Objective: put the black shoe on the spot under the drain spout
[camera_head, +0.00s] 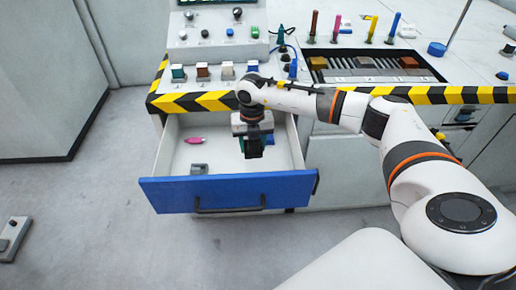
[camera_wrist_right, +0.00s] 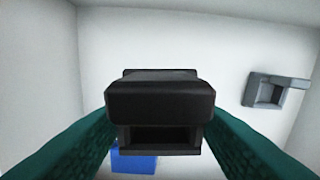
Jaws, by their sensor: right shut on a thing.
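The black shoe (camera_wrist_right: 160,105) is a dark block with a hollow front, held between the two teal fingers of my right gripper (camera_wrist_right: 160,130) in the wrist view. In the head view my right gripper (camera_head: 252,137) points down into the open drawer, with the black shoe (camera_head: 254,149) at its tip. The gripper is shut on it. I cannot tell whether the shoe touches the drawer floor. My left gripper is not in view. I cannot make out the drain spout or the spot under it.
The drawer (camera_head: 225,193) has a blue front and white walls. Inside lie a grey block (camera_head: 198,169), also in the wrist view (camera_wrist_right: 275,92), and a pink piece (camera_head: 195,140). A blue patch (camera_wrist_right: 134,160) shows behind the shoe. A striped counter edge (camera_head: 195,102) overhangs behind.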

